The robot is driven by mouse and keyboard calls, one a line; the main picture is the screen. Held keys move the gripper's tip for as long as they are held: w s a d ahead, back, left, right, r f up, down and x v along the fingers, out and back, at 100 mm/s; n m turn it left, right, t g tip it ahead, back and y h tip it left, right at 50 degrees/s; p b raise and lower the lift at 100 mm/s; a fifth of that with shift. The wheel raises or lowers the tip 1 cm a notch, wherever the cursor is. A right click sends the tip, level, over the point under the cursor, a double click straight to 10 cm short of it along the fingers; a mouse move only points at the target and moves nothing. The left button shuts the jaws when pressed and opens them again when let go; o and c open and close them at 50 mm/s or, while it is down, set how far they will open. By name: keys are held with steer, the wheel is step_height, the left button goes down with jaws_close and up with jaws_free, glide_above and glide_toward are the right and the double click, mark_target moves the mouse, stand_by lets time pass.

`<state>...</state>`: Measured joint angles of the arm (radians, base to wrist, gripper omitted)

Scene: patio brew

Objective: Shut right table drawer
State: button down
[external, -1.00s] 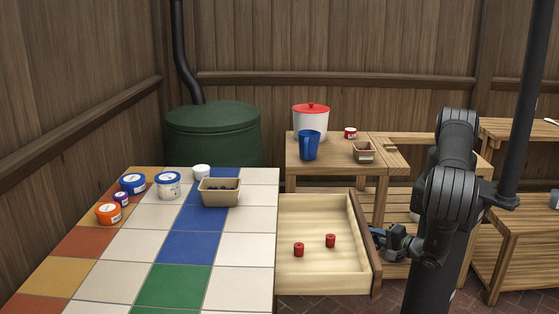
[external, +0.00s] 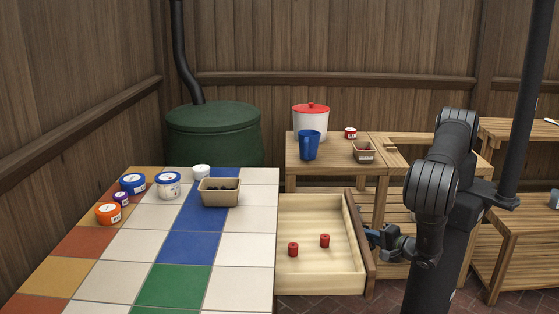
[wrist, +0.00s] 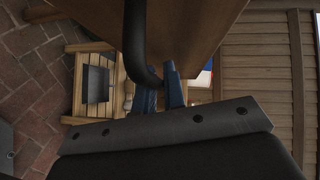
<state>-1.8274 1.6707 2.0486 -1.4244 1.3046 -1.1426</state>
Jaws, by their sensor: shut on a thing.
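The right table drawer (external: 325,272) stands open from the right side of the tiled table (external: 232,247), with its pale interior showing. Two small red cylinders (external: 325,241) stand inside it. My gripper (external: 374,237) is at the outer face of the drawer front, on its right. In the wrist view the brown drawer front (wrist: 195,22) fills the top, and its dark curved handle (wrist: 134,45) runs down to my blue fingers (wrist: 162,88), which are shut on it. The handle is hidden in the external view.
On the tiled top are several lidded jars (external: 168,185) and a tan box (external: 219,192). A wooden side table (external: 340,165) behind the drawer holds a blue jug (external: 309,145), a red-lidded pot (external: 311,122) and a small box (external: 363,152). Brick floor shows below.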

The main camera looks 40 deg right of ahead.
mark_target(284, 243)
steer(key=w+a, duration=1.9)
steer(key=shift+w+a+r, duration=0.1)
steer(key=shift+w+a, duration=0.15)
steer(key=shift+a, duration=0.15)
steer(key=c, duration=1.8)
jaws_free()
steer(key=shift+a, duration=0.1)
steer(key=s, duration=0.5)
steer(key=s+r, duration=0.1)
steer(key=s, duration=0.5)
steer(key=s+r, duration=0.1)
steer(key=s, duration=0.5)
steer(key=shift+s+r, duration=0.15)
steer(key=w, duration=0.5)
steer(key=w+f, duration=0.1)
steer(key=w, duration=0.5)
steer(key=w+f, duration=0.1)
steer(key=w, duration=0.5)
steer(key=shift+w+d+f, duration=0.15)
steer(key=shift+d+f, duration=0.05)
steer(key=shift+f, duration=0.05)
